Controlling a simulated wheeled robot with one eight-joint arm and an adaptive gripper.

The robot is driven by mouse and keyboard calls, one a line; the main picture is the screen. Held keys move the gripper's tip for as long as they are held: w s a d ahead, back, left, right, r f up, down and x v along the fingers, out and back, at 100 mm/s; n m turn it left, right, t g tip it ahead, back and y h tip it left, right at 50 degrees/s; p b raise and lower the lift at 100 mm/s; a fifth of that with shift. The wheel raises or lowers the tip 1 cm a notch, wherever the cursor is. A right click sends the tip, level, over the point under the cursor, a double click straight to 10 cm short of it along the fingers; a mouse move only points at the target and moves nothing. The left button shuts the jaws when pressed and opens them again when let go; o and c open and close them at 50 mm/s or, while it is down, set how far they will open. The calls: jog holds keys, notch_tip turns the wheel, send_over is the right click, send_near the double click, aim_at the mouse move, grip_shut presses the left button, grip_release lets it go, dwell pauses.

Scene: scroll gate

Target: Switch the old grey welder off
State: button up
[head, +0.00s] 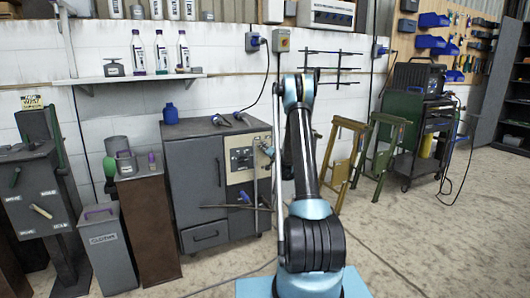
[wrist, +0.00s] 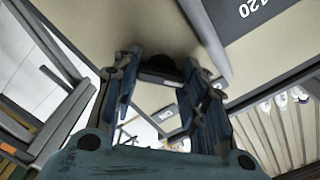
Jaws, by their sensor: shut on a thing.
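The old grey welder (head: 196,185) is a boxy dark grey cabinet with a cream control panel (head: 240,160) at its right front. My arm reaches down to the panel's right side and covers part of it; my gripper is mostly hidden there. In the wrist view the cream panel (wrist: 100,25) fills the top, seen upside down. My gripper (wrist: 160,62) has its two blue fingers on either side of a dark knob (wrist: 160,76) and is shut on it. An inverted "ON" label (wrist: 167,113) shows past the knob. The knob's exact setting cannot be told.
A brown pedestal (head: 148,220) and a grey bin (head: 107,248) stand left of the welder. A shelf (head: 130,78) with bottles hangs above. Green and tan stands (head: 380,150) and a dark wheeled cart (head: 425,135) are right. The floor in front is mostly clear.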

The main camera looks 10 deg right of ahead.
jog(key=shift+s+a+f, duration=0.1)
dwell(0.3)
jog(key=o, duration=1.1)
jog(key=shift+f, duration=0.1)
jog(key=shift+c, duration=0.2)
jog(key=v, duration=1.1)
jog(key=shift+s, duration=0.35)
